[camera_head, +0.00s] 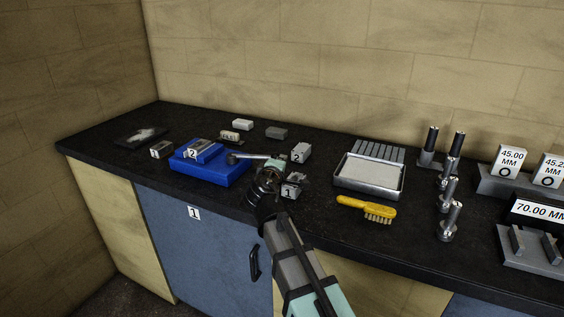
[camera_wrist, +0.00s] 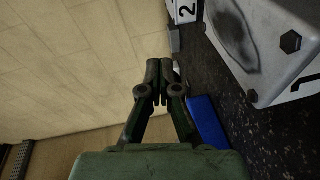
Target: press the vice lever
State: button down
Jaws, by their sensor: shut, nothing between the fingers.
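The blue vice (camera_head: 212,172) sits on the black bench top left of centre, with a block labelled 2 (camera_head: 201,151) on it. Its lever (camera_head: 252,156), a grey bar with a dark round knob at its left end, reaches right from the vice. My gripper (camera_head: 275,164) is near the lever's right end; its fingers are hard to make out there, and I cannot tell whether they touch it. In the wrist view my gripper (camera_wrist: 158,68) is shut and empty. A blue part (camera_wrist: 209,122), apparently the vice, shows beyond the right finger; the lever is not clear there.
A block labelled 1 (camera_head: 293,187) stands close beside my gripper, and another labelled 2 (camera_head: 300,152) is behind it. A metal tray (camera_head: 342,184), yellow brush (camera_head: 366,209) and upright metal pins (camera_head: 448,194) are to the right. The tan wall (camera_head: 340,55) bounds the back.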

jog(key=s+d+r, duration=0.2)
jog(key=s+d, duration=0.4)
jog(key=s, duration=0.5)
jog(key=shift+s, duration=0.25)
